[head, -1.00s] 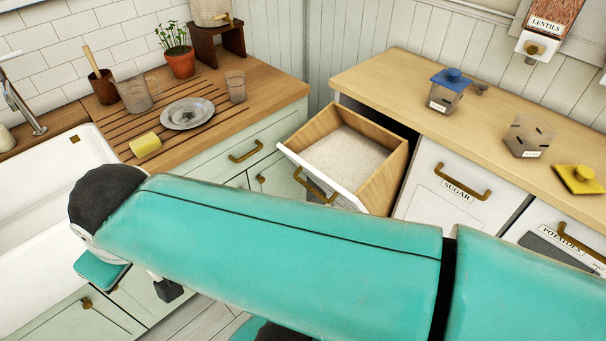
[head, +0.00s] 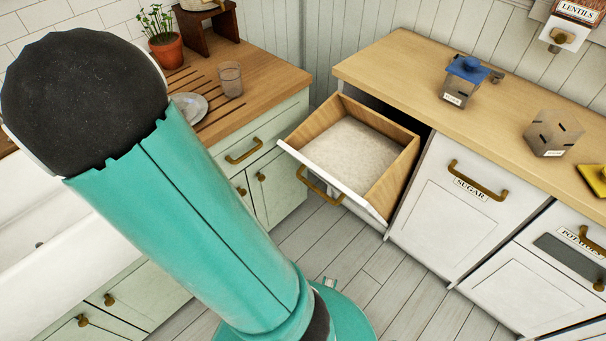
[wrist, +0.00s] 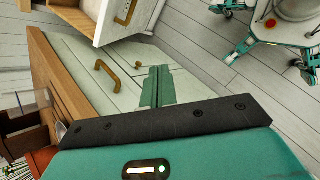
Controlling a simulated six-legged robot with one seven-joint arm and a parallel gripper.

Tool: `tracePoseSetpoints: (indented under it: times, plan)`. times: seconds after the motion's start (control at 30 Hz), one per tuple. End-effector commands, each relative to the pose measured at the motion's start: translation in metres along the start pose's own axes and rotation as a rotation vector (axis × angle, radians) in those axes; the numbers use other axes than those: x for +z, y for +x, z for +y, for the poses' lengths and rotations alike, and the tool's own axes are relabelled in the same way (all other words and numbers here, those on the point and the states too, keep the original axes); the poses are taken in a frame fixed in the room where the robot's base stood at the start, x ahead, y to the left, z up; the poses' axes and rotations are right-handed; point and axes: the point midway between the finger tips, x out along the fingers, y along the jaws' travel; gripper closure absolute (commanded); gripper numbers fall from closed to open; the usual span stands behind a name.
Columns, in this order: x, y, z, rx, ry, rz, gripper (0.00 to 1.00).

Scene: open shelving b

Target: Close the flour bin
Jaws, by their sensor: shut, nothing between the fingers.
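The flour bin (head: 394,178) is tilted open at the left end of the right-hand counter in the head view. It has wooden sides, a white front with a brass handle (head: 318,190), and pale flour (head: 352,153) inside. In the wrist view, the bin's white front (wrist: 108,22) shows at the top. My gripper (wrist: 158,72) is shut and empty. In that view its teal fingers lie over the pale green cabinet front, below the bin and apart from it. My gripper is not visible in the head view, where my arm fills the left side.
The closed sugar bin (head: 457,205) and potato bin (head: 562,262) stand right of the flour bin. The left counter has a plant pot (head: 166,50), a glass (head: 230,79) and a plate (head: 190,107). Jars stand on the right counter (head: 408,70). The floor (head: 385,262) before the bins is clear.

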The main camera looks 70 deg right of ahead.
Motion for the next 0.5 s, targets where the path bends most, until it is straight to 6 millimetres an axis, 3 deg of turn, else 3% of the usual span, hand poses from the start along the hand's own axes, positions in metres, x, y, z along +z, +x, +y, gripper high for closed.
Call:
tracePoseSetpoints:
  times: [0.1,0.5]
  plan:
    - [0.002,0.044,0.002,0.062,-0.109,-0.116,1.0]
    - [0.023,0.178,0.011,0.245,-0.533,-0.426,1.0]
